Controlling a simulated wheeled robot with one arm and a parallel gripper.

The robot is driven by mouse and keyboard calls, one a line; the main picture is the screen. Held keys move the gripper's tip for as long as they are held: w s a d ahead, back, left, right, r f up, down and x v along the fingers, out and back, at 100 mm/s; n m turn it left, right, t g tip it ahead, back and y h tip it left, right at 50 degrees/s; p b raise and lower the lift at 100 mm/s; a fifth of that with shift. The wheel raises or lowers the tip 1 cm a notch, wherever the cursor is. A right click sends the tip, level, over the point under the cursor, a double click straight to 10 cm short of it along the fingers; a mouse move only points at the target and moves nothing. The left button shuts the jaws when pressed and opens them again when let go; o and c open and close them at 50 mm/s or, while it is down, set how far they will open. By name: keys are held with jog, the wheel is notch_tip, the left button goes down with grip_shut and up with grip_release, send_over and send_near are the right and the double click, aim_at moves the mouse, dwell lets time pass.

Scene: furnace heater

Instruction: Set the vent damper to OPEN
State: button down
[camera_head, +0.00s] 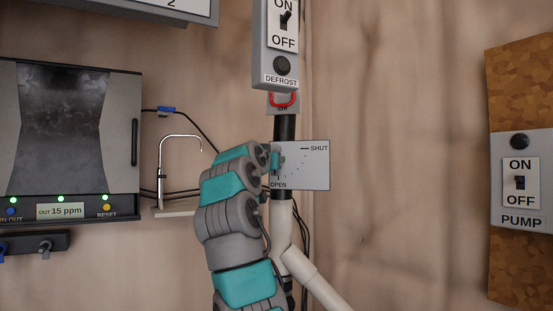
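The vent damper's white plate (312,172) is mounted on the vertical pipe in the middle of the view. It is marked SHUT at its upper right and OPEN at its lower left, with a dotted arc between. My gripper (276,160) is at the plate's left edge, in front of the pipe. My arm comes up from below and covers the plate's left side. The damper's lever is hidden or too small to make out, so its setting cannot be told. The fingers are too small and covered to show whether they are open or shut.
A DEFROST switch box (276,45) hangs above the plate, with a red loop (284,100) under it. A PUMP switch (520,180) is at the right. The wall right of the plate is clear.

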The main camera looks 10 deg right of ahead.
jog(key=shift+r, duration=0.1)
dwell(0.4)
jog(key=c, duration=0.8)
grip_release()
jog(key=b+v, duration=0.2)
jog(key=v, duration=0.5)
jog(key=shift+s+a, duration=0.2)
jog(key=shift+s, duration=0.05)
jog(key=shift+w, duration=0.1)
